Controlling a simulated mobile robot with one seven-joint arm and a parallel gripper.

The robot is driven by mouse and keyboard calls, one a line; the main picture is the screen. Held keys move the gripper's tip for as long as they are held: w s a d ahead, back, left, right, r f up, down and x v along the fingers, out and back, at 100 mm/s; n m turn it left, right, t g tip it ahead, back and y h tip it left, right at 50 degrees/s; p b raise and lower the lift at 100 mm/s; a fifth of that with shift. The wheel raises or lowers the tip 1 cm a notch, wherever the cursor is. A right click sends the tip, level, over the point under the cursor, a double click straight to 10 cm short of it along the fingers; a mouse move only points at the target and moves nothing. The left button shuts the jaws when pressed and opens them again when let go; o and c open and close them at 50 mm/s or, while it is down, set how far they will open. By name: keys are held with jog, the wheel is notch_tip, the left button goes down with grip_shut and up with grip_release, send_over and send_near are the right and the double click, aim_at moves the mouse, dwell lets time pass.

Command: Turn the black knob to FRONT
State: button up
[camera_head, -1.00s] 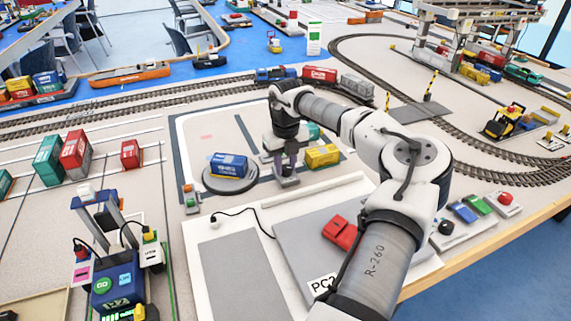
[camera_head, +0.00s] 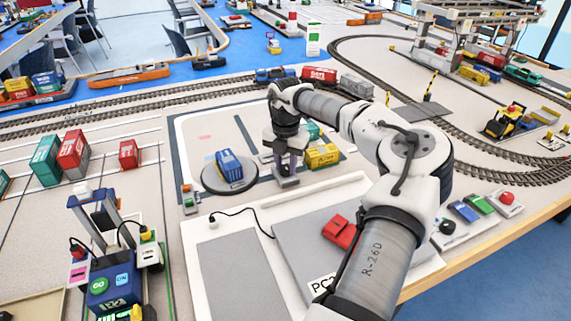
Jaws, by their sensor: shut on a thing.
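My gripper (camera_head: 287,171) points down beside the turntable, shut over a small grey base (camera_head: 287,183). The black knob between the fingers is hidden by them, and its pointer and any FRONT mark cannot be read. Left of it is the round grey turntable (camera_head: 211,186), carrying a blue container (camera_head: 229,165) that stands at an angle.
A yellow container (camera_head: 322,156) stands close to the right of my gripper, with a teal one behind. A small box with a red-orange top (camera_head: 189,197) is left of the turntable. A red block (camera_head: 340,231) lies under my arm. Another round black piece (camera_head: 447,227) is at the right.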

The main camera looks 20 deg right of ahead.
aim_at(286, 167)
jog(key=shift+m, duration=0.6)
jog(key=o, duration=1)
jog(key=shift+c, duration=0.2)
jog(key=shift+r, duration=0.1)
notch_tip(286, 167, up, 14)
jog(key=b, duration=0.1)
